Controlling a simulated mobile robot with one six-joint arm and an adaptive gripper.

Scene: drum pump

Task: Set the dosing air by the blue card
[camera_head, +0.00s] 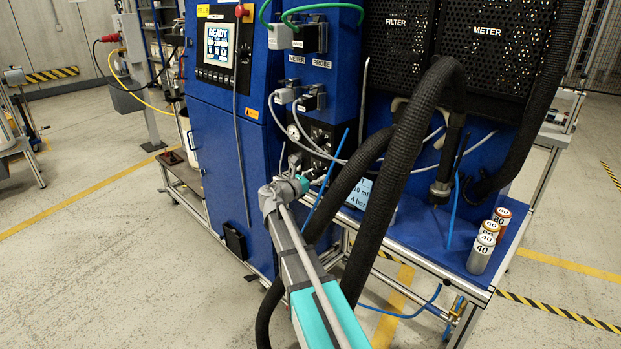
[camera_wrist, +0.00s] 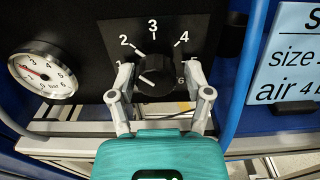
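The black dosing air knob (camera_wrist: 157,72) sits on a dark panel with the numbers 2, 3, 4 and 6 showing around it. My gripper (camera_wrist: 158,88) is open, with one finger on each side of the knob and small gaps visible. My gripper also shows in the head view (camera_head: 298,184) in front of the cabinet's lower panel. The round white pressure gauge (camera_wrist: 43,72) is left of the knob; its exact reading is unclear. The light blue card (camera_wrist: 290,65) at right reads "size" and "air 4"; in the head view the card (camera_head: 360,192) reads "10 ml" and "4 bar".
A blue hose (camera_wrist: 246,75) runs upright between knob and card. Thick black hoses (camera_head: 405,160) hang in front of the blue bench, right of my arm. Several labelled cylinders (camera_head: 481,254) stand on the bench's right end.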

